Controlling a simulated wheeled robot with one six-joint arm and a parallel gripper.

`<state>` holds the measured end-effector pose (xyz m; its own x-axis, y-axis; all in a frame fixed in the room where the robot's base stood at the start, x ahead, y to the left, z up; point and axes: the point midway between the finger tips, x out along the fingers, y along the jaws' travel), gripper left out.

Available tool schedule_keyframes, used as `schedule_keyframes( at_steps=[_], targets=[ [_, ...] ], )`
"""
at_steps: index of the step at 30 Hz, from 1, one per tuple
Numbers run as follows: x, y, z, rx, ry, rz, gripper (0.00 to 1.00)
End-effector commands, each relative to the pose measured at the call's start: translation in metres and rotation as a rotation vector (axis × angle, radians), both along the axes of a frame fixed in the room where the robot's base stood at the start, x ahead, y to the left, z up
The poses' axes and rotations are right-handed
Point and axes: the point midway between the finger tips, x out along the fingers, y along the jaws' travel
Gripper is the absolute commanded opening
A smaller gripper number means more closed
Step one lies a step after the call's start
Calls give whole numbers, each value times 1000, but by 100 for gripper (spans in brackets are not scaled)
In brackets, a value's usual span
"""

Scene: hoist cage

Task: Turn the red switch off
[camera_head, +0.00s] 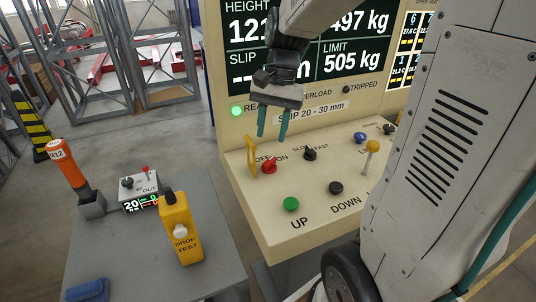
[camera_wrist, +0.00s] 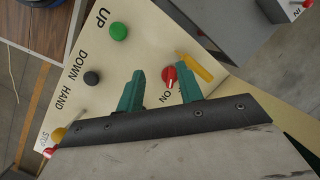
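The red switch (camera_head: 268,166) is a small rotary knob on the sloping cream panel, between the labels OFF and ON. A yellow guard (camera_head: 251,157) stands upright on its left side. My gripper (camera_head: 272,124) hangs above the panel, its two teal fingers apart with nothing between them. In the wrist view the red switch (camera_wrist: 169,75) shows beyond the fingertips, nearer the right finger of my gripper (camera_wrist: 162,84). The yellow guard (camera_wrist: 195,67) lies just right of it there. I see no contact. Which label the knob points at is hard to tell.
The panel also carries a green button (camera_head: 291,204), two black knobs (camera_head: 310,153) (camera_head: 336,188), a blue knob (camera_head: 361,138) and a yellow-topped lever (camera_head: 372,147). A grey table (camera_head: 145,255) at left holds a yellow DROP TEST pendant (camera_head: 180,235). The display stands behind my gripper.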

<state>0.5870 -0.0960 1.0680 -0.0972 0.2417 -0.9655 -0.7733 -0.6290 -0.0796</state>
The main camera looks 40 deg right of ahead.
Motion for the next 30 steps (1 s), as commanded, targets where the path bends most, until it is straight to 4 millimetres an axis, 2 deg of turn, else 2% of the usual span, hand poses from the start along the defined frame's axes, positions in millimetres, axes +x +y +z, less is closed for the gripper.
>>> schedule_keyframes(
  at_steps=[1, 4, 10, 14, 24, 30],
  targets=[
    [13, -13, -12, 19, 35, -75, 36],
    [34, -33, -29, 50, 82, -201, 36],
    [53, -55, -51, 83, 133, -336, 36],
    [54, -55, -62, 87, 142, -355, 36],
    [47, -35, -110, 87, 142, -353, 36],
    [45, -30, -124, 86, 141, -354, 36]
  ],
)
